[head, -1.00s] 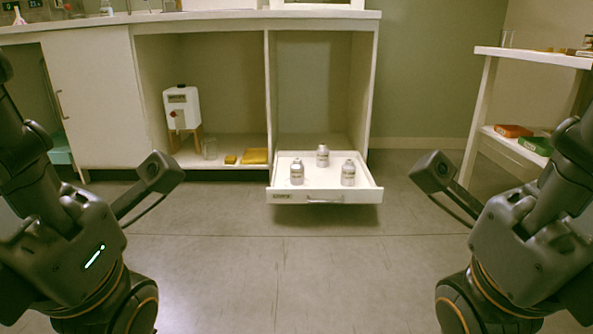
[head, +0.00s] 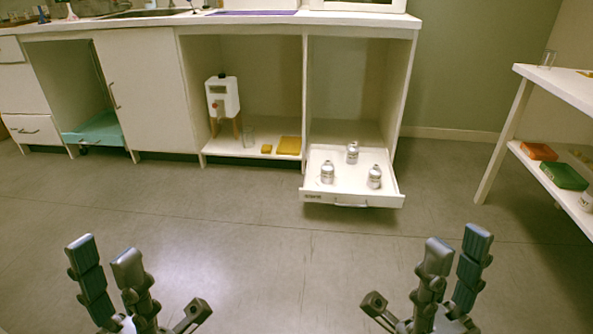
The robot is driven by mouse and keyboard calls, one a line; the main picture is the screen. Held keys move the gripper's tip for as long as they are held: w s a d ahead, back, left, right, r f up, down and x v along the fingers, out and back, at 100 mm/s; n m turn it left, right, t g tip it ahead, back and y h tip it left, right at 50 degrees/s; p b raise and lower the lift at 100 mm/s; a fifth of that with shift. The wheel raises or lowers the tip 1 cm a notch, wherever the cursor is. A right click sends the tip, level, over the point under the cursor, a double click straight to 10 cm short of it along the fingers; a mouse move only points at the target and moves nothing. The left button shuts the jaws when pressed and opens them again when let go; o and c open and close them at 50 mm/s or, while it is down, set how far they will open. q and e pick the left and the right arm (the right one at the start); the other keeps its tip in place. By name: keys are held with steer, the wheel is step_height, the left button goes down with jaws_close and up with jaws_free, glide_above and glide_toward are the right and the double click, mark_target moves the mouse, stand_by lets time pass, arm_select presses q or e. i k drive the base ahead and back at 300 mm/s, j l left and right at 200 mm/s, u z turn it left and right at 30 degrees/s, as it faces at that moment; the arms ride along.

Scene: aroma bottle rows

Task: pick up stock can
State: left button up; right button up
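Three small silvery-grey cans with pale labels stand upright in a white pulled-out drawer (head: 386,196) low in the cabinet. One can (head: 327,172) is at the front left, one (head: 375,177) at the front right and one (head: 352,153) at the back. Their labels are too small to read. My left gripper (head: 107,252) is at the lower left, with its fingers apart and nothing between them. My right gripper (head: 456,252) is at the lower right, also with its fingers apart and empty. Both are well short of the drawer.
A white dispenser (head: 222,97) stands on the cabinet's lower shelf, beside a clear glass (head: 247,135) and yellow items (head: 288,146). A white side table (head: 545,82) at right holds an orange box (head: 539,151) and a green box (head: 563,175). The floor before the drawer is clear.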

mark_target(327, 169)
steer(key=i+l+u, duration=0.2)
steer(key=u, duration=0.15)
steer(key=i+l+u, duration=0.15)
steer(key=l+u, duration=0.25)
steer(key=i+l+u, duration=0.1)
steer(key=l+u, duration=0.25)
steer(key=i+l+u, duration=0.1)
steer(key=l, duration=0.95)
steer(key=i+l+u, duration=0.15)
steer(key=l, duration=0.9)
steer(key=i+l+u, duration=0.1)
steer(key=l, duration=1)
steer(key=i+l+u, duration=0.1)
steer(key=l, duration=0.95)
steer(key=i, duration=0.1)
